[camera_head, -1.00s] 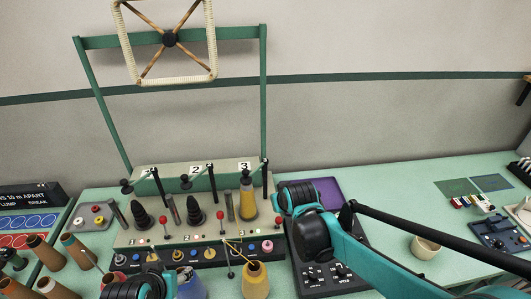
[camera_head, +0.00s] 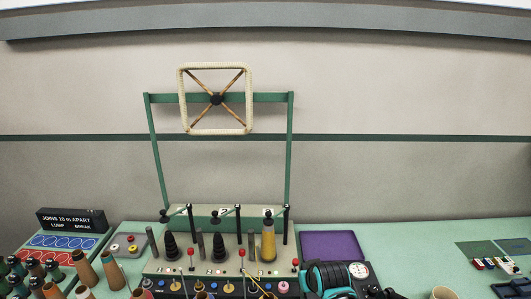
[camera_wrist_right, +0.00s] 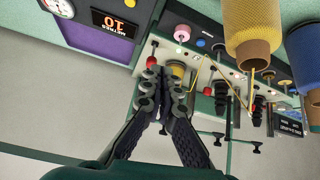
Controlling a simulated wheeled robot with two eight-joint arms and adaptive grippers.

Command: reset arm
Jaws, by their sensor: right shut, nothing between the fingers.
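My right gripper (camera_wrist_right: 163,98) shows in the right wrist view with its dark fingers close together and nothing between them. It is in front of the machine panel (camera_wrist_right: 192,60), with a red knob (camera_wrist_right: 151,62) beside the fingertips. In the head view only a teal and black part of my right arm shows at the bottom edge, and its fingers are hidden. My left gripper is not in either view.
A green frame (camera_head: 155,150) with a square winder (camera_head: 215,100) stands behind the creel with several cones. A purple tray (camera_head: 331,245) lies right of it. The green table (camera_head: 415,250) is clear between tray and cards.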

